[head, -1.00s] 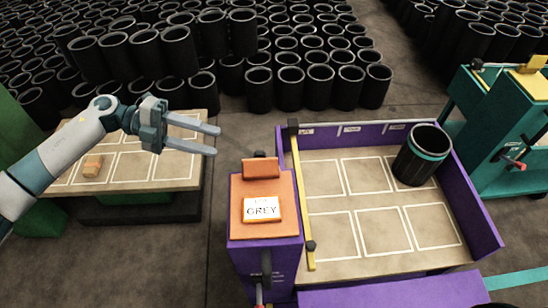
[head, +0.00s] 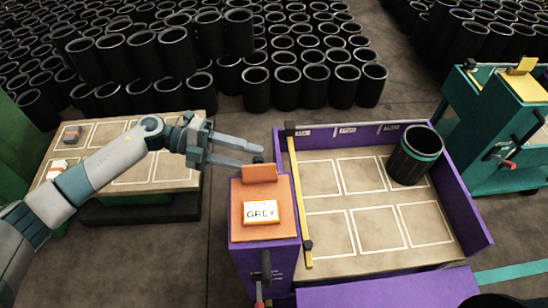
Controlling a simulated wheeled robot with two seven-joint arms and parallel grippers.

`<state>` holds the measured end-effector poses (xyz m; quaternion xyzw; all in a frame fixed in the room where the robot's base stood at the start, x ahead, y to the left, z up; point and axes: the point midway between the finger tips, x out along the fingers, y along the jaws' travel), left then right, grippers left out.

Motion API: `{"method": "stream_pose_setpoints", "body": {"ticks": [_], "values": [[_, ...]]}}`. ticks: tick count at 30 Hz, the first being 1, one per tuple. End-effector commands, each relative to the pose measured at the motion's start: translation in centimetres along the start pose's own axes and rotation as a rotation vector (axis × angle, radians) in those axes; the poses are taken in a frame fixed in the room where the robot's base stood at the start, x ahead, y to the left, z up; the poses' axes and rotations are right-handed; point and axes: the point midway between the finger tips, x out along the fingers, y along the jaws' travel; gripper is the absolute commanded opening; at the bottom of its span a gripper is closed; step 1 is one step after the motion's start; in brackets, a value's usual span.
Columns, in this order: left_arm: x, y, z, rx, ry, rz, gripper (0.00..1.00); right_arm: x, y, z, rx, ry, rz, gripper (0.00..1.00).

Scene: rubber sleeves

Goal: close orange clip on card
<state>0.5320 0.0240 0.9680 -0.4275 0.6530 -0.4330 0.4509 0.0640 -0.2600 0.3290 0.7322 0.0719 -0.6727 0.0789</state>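The orange clip (head: 260,173) stands raised at the back of the orange top (head: 264,232) of a purple post. A white card (head: 262,212) reading "GREY" lies on that top in front of the clip. The clip is tilted up and apart from the card's printed face. My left gripper (head: 257,154) comes in from the left, its two fingers parallel with a gap between them and nothing held. Its fingertips are just behind and above the clip; whether they touch it I cannot tell. My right gripper is not in view.
A purple-walled tray (head: 480,215) with marked squares holds a black sleeve with a teal band (head: 415,156). A yellow bar (head: 300,205) runs along its left side. A table (head: 182,177) stands at left. Many black sleeves (head: 315,85) stand behind.

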Motion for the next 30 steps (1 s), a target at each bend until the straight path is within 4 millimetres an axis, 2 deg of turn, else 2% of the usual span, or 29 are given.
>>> {"method": "stream_pose_setpoints", "body": {"ticks": [1, 6, 12, 18, 26, 30], "values": [[1.0, -0.4, -0.2, -0.001, 0.004, -0.001, 0.4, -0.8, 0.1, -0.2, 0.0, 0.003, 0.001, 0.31], [3.8, -0.3, -0.1, -0.001, 0.003, -0.001, 0.4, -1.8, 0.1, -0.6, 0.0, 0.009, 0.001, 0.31], [6.0, -0.2, -0.1, -0.001, 0.001, -0.001, 0.4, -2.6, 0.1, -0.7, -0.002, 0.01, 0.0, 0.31], [6.8, 0.0, 0.0, -0.001, 0.0, 0.0, 0.4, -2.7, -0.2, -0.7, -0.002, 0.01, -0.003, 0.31], [6.9, 0.0, 0.0, -0.001, 0.0, 0.0, 0.4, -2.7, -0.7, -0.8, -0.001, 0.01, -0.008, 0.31], [6.9, 0.0, 0.0, -0.001, 0.0, 0.0, 0.06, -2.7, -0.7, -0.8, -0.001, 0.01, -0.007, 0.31]]}}
